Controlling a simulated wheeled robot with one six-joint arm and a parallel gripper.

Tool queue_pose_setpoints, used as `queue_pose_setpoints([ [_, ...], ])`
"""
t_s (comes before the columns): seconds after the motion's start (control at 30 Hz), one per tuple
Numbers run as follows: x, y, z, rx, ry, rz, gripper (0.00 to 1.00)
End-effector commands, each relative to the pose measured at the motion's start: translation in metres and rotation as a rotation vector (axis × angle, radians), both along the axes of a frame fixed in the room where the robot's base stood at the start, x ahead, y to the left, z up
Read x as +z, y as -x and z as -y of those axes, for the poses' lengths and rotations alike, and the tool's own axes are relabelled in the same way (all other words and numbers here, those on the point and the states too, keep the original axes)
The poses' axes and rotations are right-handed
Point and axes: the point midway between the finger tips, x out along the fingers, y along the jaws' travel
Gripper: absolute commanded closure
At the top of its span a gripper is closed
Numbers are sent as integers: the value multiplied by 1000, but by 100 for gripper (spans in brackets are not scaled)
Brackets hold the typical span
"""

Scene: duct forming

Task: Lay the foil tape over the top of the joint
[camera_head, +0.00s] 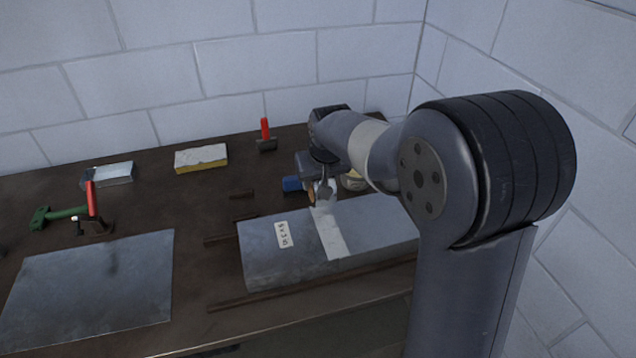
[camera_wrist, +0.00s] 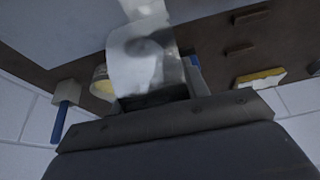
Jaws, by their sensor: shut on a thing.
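The grey sheet-metal duct (camera_head: 376,226) lies on the bench with a small printed label on its left part. My gripper (camera_head: 322,188) is at the back edge of the duct, at the far end of the strip. In the wrist view my gripper (camera_wrist: 154,97) is shut on the pale foil tape (camera_wrist: 136,60), which fills the space before the jaws. The joint under the strip is hidden. I cannot tell whether the strip lies flat everywhere.
Dark wooden strips (camera_head: 300,291) lie around the duct. A flat metal sheet (camera_head: 95,285) lies at left. A yellow-sided block (camera_head: 201,157), a red-handled tool (camera_head: 266,136) and a green-handled tool (camera_head: 62,214) lie behind. A blue item (camera_head: 292,184) and a tin (camera_head: 354,181) stand close to my gripper.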

Motion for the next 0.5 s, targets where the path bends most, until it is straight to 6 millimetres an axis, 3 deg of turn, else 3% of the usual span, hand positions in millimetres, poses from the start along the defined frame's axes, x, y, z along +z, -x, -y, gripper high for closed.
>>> queue_pose_setpoints([
  [0.5,39,1,4,-3,0,1,81],
])
